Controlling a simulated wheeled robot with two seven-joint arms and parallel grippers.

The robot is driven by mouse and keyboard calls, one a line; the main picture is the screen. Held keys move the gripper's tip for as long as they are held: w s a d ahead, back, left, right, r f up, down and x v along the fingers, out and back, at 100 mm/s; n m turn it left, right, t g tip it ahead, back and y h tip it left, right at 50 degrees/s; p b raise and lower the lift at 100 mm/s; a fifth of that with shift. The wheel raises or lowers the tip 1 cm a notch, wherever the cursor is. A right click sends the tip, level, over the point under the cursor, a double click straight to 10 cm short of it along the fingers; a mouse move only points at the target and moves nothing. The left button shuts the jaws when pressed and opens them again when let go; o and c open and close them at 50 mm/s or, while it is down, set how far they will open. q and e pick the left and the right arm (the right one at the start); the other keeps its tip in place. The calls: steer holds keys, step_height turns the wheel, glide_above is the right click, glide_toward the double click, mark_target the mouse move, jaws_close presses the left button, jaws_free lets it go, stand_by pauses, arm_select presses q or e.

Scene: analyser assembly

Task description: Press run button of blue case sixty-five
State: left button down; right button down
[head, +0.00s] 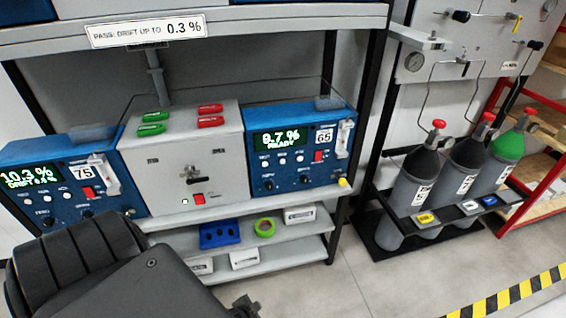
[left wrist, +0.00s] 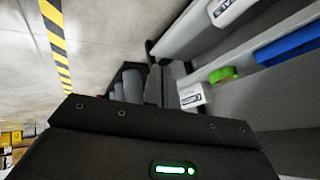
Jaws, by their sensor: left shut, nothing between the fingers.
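The blue case sixty-five (head: 338,118) stands at the right end of the shelf in the head view. Its plate reads 65 and its lit display (head: 280,139) reads 9.7 % READY. Small pale buttons (head: 283,160) sit in a row under the display, beside a red switch (head: 319,156); their labels are too small to read. My left gripper (head: 245,306) shows only partly at the bottom edge, below and apart from the case, shut and empty. In the left wrist view, a black housing with a green light fills the bottom and hides the fingertips. My right gripper is not in view.
A grey box (head: 195,165) with green and red clips stands between that case and blue case 75 (head: 50,205). Gas cylinders (head: 415,180) stand right; floor between is clear.

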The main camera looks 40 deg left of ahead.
mark_target(283, 162)
arm_select(q)
steer(key=w+a+r+m+t+y, duration=0.15)
steer(key=w+r+t, duration=0.25)
steer(key=w+r, duration=0.85)
steer(key=w+a+r+t, duration=0.4)
steer(key=w+r, duration=0.5)
steer(key=r, duration=0.7)
step_height(283, 162, up, 13)
steer(key=w+t, duration=0.2)
steer(key=t, duration=0.2)
steer(key=shift+w+d, duration=0.25)
steer(key=shift+d, duration=0.05)
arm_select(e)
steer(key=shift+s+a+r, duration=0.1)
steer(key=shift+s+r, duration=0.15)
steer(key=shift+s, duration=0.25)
